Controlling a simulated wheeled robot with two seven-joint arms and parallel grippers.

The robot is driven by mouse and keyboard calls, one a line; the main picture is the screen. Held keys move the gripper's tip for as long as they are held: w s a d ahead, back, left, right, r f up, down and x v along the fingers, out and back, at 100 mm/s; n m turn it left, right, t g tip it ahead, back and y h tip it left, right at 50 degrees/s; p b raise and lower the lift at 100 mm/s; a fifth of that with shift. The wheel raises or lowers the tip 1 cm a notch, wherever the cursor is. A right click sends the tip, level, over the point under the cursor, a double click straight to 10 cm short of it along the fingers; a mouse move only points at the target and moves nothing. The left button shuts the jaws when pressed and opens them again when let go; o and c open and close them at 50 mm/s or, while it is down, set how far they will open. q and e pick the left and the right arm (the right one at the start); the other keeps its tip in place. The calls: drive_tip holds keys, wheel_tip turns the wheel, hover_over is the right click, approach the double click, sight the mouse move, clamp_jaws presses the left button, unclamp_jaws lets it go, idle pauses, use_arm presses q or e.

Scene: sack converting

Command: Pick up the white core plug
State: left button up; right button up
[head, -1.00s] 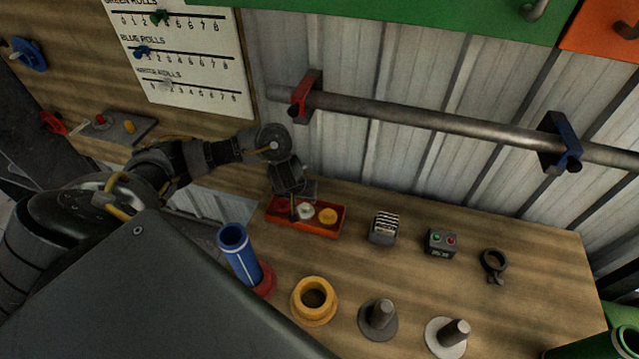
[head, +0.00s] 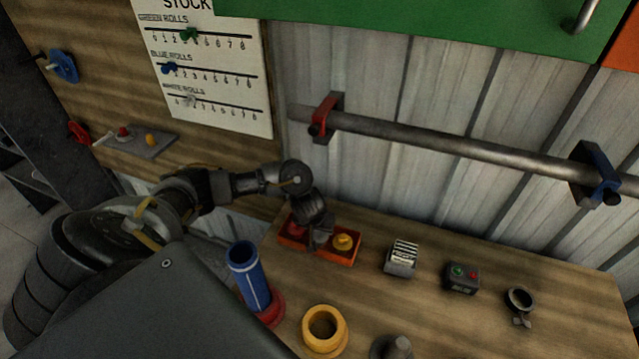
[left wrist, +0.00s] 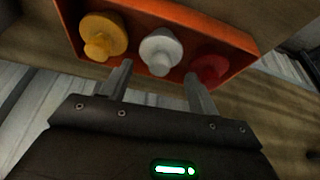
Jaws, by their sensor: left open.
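The white core plug (left wrist: 160,50) stands in the middle of an orange-red tray, between a yellow plug (left wrist: 103,36) and a red plug (left wrist: 209,66). My left gripper (left wrist: 156,84) is open in the left wrist view, its two fingers on either side of the white plug's near end. I cannot tell whether they touch it. In the head view my left gripper (head: 319,240) is over the tray (head: 328,257) and hides the white plug. The yellow plug (head: 344,241) shows to its right there. My right gripper is not in view.
A blue roll (head: 249,277) stands on a red base left of a yellow flanged ring (head: 324,328). A counter (head: 401,258), a button box (head: 462,277) and a dark clamp ring (head: 520,299) lie to the right. A metal bar (head: 450,149) runs along the wall behind.

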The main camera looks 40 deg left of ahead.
use_arm(q)
drive_tip(key=x, duration=0.4)
drive_tip(key=shift+b, duration=0.4)
drive_tip(key=shift+r, duration=0.1)
drive_tip(key=c, duration=0.6)
drive_tip(key=shift+r+p, duration=0.45)
drive_tip(key=shift+p, duration=0.1)
wheel_tip(320, 180, up, 7)
drive_tip(key=p, duration=0.8)
drive_tip(key=shift+r, duration=0.15)
drive_tip(key=shift+r+b, duration=0.15)
drive_tip(key=shift+b, duration=0.15)
drive_tip(key=shift+d+r, duration=0.15)
drive_tip(key=shift+r, duration=0.6)
